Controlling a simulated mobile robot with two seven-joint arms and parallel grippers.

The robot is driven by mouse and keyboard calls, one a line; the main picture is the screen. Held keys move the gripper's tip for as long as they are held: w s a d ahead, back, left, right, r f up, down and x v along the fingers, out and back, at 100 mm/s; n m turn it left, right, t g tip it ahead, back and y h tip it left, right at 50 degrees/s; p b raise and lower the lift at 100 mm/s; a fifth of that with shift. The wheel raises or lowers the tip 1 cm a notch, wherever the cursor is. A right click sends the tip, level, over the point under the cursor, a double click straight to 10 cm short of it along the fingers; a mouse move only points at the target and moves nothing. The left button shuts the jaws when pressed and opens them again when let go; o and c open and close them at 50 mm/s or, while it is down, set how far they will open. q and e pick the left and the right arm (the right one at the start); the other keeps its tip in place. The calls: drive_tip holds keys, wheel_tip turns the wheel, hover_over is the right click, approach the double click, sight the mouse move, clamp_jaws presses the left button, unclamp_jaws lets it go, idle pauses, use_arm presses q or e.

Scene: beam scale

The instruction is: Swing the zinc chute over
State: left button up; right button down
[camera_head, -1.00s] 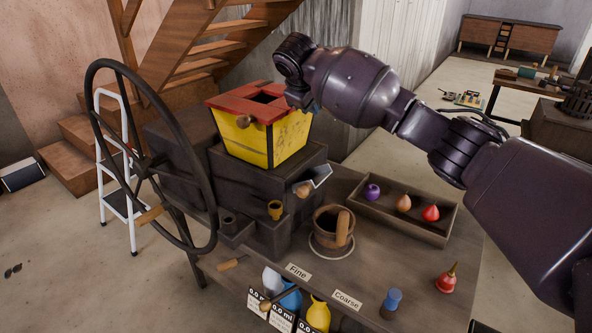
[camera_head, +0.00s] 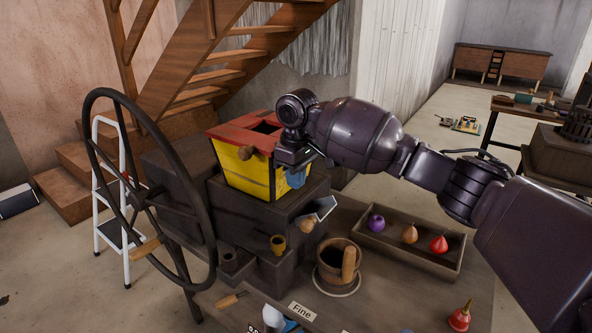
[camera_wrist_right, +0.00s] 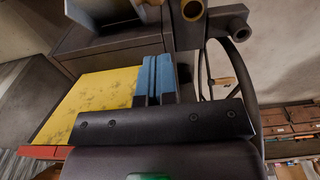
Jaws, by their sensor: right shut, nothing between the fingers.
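The zinc chute (camera_head: 321,208), a pale grey metal trough, sticks out from the right side of the dark mill body, with a round wooden knob (camera_head: 307,226) beside it. In the right wrist view the chute (camera_wrist_right: 95,12) shows at the upper left, partly cut off by the frame. My right gripper (camera_head: 297,178) is shut and empty, its blue fingers pointing down beside the yellow hopper, above and behind the chute and apart from it. The blue fingers also show in the right wrist view (camera_wrist_right: 155,80). My left gripper is not in view.
The yellow hopper (camera_head: 240,170) with a red top stands close to my right gripper. A large dark wheel (camera_head: 91,165) is at the left.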

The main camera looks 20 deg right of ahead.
hover_over(304, 220)
drive_tip(key=w+a, duration=0.2)
wheel_tip(304, 220, down, 5)
drive_tip(key=shift+s+d+f+b, duration=0.3)
drive_tip(key=shift+s+d+f, duration=0.1)
drive_tip(key=shift+f, duration=0.25)
drive_tip(key=shift+s+d+f+b, duration=0.25)
drive_tip(key=shift+d+f, duration=0.15)
drive_tip(key=shift+f, duration=0.2)
drive_tip(key=shift+s+d+f, duration=0.1)
drive_tip(key=shift+s+f, duration=0.1)
drive_tip(key=shift+f, duration=0.15)
drive_tip(key=shift+s+d+r+p, duration=0.1)
drive_tip(key=shift+s+d+p, duration=0.05)
drive_tip(key=shift+p, duration=0.25)
drive_tip(key=shift+s, duration=0.1)
drive_tip(key=shift+t+y, duration=0.3)
